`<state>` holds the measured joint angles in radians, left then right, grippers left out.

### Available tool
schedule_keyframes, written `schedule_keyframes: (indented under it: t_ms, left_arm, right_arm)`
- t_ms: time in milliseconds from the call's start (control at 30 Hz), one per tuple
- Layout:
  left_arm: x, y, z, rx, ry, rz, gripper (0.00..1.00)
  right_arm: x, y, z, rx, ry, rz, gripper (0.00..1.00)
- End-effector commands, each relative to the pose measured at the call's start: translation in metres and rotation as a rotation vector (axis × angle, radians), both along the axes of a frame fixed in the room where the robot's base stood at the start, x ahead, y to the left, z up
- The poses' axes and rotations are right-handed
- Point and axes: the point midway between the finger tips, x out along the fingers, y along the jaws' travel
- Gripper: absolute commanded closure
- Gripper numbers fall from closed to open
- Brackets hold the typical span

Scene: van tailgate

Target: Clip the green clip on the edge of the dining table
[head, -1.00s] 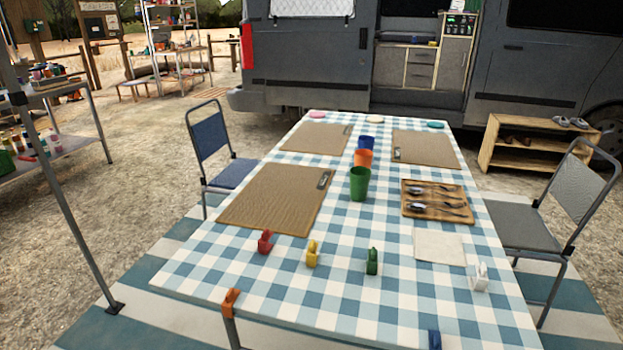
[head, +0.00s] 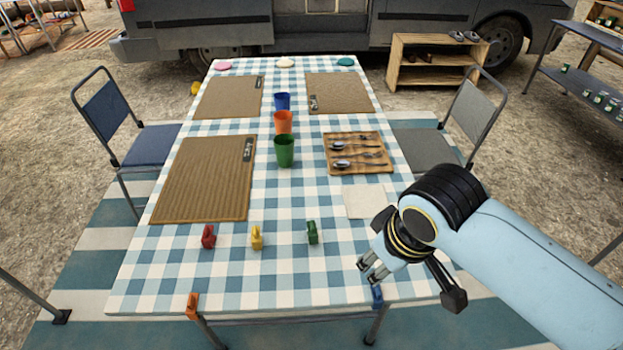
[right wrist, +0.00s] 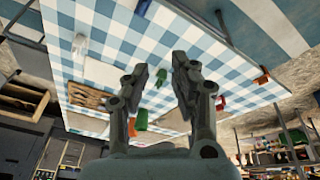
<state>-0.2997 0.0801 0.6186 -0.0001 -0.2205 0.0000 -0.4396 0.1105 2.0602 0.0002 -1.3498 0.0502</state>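The green clip (head: 312,232) stands on the checked cloth of the dining table (head: 230,285), in from the near edge. It also shows between the fingers in the right wrist view (right wrist: 161,78), beyond them. My right gripper (head: 367,269) is open and empty, to the right of and nearer than the green clip, above the table's near right part. Its two fingers stand apart in the right wrist view (right wrist: 168,70). An orange clip (head: 192,305) and a blue clip (head: 377,296) sit on the near table edge. My left gripper is not in view.
A red clip (head: 208,236) and a yellow clip (head: 257,238) stand left of the green one. A white clip (right wrist: 80,44) shows only in the right wrist view. A green cup (head: 284,151), placemats and a cutlery tray (head: 358,170) lie farther back. Chairs flank the table.

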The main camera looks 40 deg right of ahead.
Motion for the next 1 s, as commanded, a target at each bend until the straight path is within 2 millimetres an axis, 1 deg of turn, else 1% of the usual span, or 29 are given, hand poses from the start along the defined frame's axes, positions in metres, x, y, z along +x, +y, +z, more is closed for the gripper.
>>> schedule_keyframes:
  t_ms: [33,67,100,167,267,467,700,733,800,867,1000]
  left_arm:
    - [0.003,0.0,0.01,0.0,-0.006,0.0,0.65]
    - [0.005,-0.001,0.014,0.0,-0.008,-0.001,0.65]
    - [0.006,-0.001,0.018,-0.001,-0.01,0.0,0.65]
    - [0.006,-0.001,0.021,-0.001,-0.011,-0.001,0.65]
    - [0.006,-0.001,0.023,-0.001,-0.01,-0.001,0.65]
    - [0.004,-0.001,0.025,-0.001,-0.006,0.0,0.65]
    - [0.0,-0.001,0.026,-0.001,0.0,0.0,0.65]
    - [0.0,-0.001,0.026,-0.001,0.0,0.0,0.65]
    - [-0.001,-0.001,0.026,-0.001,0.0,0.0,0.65]
    - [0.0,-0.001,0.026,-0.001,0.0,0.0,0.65]
    - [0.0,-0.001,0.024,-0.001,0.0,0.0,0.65]
  right_arm:
    - [0.01,0.0,0.019,0.003,-0.01,-0.013,0.75]
    - [0.016,0.0,0.026,0.005,-0.011,-0.027,0.75]
    - [0.027,-0.001,0.033,0.009,-0.013,-0.046,0.75]
    - [0.041,-0.003,0.034,0.015,-0.011,-0.077,0.75]
    - [0.065,-0.005,0.029,0.025,-0.004,-0.127,0.75]
    - [0.116,-0.012,0.009,0.048,0.009,-0.228,0.75]
    - [0.186,-0.018,-0.016,0.081,0.032,-0.37,0.75]
    - [0.194,-0.019,-0.019,0.085,0.036,-0.386,0.75]
    - [0.207,-0.02,-0.023,0.093,0.043,-0.417,0.75]
    - [0.214,-0.02,-0.025,0.098,0.045,-0.437,0.75]
    - [0.22,-0.02,-0.029,0.102,0.05,-0.453,0.75]
